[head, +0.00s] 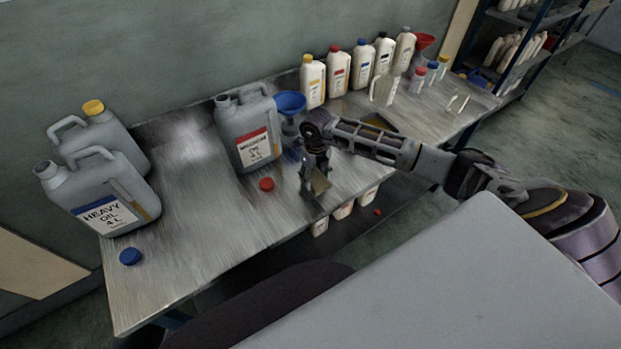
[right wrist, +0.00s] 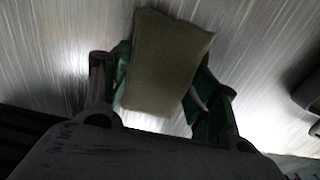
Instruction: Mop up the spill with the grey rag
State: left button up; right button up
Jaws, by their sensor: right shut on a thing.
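The grey rag (right wrist: 165,60) shows in the right wrist view as a flat, grey-beige rectangle between my fingers. My right gripper (head: 316,180) is shut on it near the front edge of the metal bench; it also shows in the right wrist view (right wrist: 160,92). In the head view only a small part of the rag (head: 321,184) shows below the fingers. I cannot tell whether it touches the bench. A dark amber patch (head: 380,121), which looks like the spill, lies on the bench behind my right forearm, partly hidden. My left gripper is not in view.
A grey can (head: 243,130) and a blue funnel (head: 291,104) stand just left of and behind my right gripper. A red cap (head: 267,184) lies nearby. Several bottles (head: 336,72) line the wall. Two heavy oil cans (head: 98,190) stand left; bare bench (head: 195,215) lies between.

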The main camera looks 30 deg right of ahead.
aim_at(333, 173)
jog(key=shift+d, duration=0.95)
jog(key=shift+d+b, duration=0.4)
jog(key=shift+d, duration=2.6)
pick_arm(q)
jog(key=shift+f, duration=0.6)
pick_arm(e)
jog(key=shift+a, duration=0.1)
